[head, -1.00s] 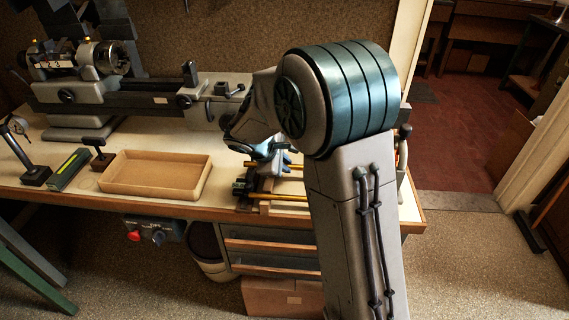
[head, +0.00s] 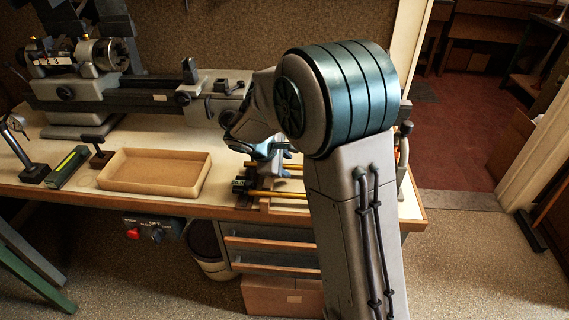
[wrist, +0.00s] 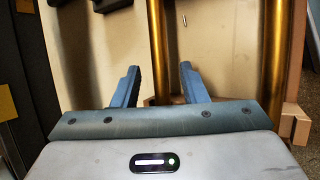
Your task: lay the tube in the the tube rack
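My gripper (wrist: 160,84) is open, with its two blue fingers apart. In the wrist view, a brass tube (wrist: 158,40) runs lengthwise between the fingers' lines, with clear gaps on both sides. Its near end is hidden behind the gripper body. A second, wider-looking brass tube (wrist: 276,50) lies to the right. The wooden tube rack (wrist: 291,122) shows as pale bars under the tubes. In the head view, my gripper (head: 270,152) is above the rack at the bench's right end, and a brass tube (head: 275,194) lies near the front edge. My arm hides part of the rack.
An empty shallow tray (head: 155,187) sits left of the rack. A lathe (head: 120,90) stands along the back of the bench. A dial gauge stand (head: 33,172) and a green box (head: 68,168) are at far left.

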